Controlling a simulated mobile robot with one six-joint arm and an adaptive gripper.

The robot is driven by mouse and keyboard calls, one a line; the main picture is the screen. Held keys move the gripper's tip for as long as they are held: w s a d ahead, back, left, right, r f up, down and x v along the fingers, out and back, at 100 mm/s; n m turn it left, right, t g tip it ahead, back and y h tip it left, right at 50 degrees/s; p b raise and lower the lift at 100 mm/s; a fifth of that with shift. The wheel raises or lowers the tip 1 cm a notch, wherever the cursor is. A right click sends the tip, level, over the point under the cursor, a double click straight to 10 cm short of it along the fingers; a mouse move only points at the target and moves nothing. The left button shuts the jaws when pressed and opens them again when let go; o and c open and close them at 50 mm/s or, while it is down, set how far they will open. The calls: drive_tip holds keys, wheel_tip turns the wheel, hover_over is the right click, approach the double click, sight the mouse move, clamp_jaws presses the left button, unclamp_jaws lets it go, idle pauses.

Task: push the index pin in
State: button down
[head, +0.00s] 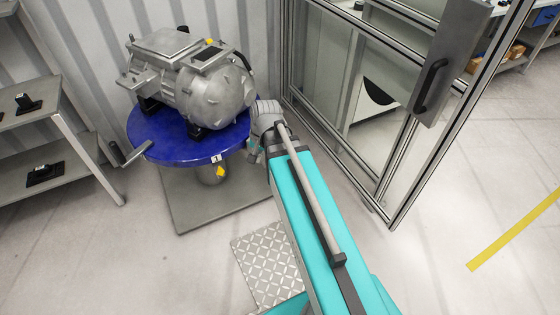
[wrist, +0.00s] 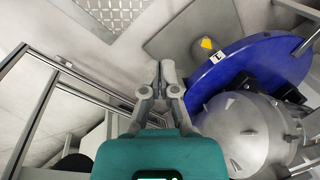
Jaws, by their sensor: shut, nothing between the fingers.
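I cannot clearly make out the index pin in either view. The blue round turntable (head: 185,150) carries the grey drive unit (head: 205,90). A white label (head: 216,158) marked 1 sits on its front rim and shows in the wrist view (wrist: 219,58). A grey crank-like handle (head: 130,154) sticks out from the turntable's left side. Below stands a grey pedestal (head: 212,175) with a yellow diamond mark. My gripper (wrist: 160,68) is shut and empty, apart from the turntable's rim in the wrist view. In the head view my arm mostly hides it, right of the turntable.
A glazed metal-framed enclosure (head: 385,130) with a dark door handle stands close on the right. A grey shelf unit (head: 50,130) stands at the left. A grey floor plate (head: 190,215) lies under the pedestal. The floor in front is mostly clear.

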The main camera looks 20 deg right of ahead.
drive_tip(key=w+d+f+m+t+y+b, duration=0.1)
drive_tip(key=w+d+f+m+t+b, duration=0.2)
drive_tip(key=d+f+m+b, duration=0.7)
drive_tip(key=w+d+f+m+t+y+b, duration=0.2)
drive_tip(key=w+d+f+m+t+b, duration=0.1)
drive_tip(key=w+d+f+m+b, duration=0.5)
drive_tip(key=d+f+m+b, duration=0.2)
drive_tip(key=d+m+b, duration=0.2)
drive_tip(key=d+b, duration=0.1)
drive_tip(key=shift+d+m+b, duration=0.3)
drive_tip(key=shift+d, duration=0.45)
drive_tip(key=shift+w+f, duration=0.1)
drive_tip(key=w+a+f+b, duration=0.6)
drive_tip(key=w+b, duration=0.1)
drive_tip(key=w, duration=0.2)
drive_tip(key=shift+f, duration=0.4)
drive_tip(key=shift+w, duration=0.15)
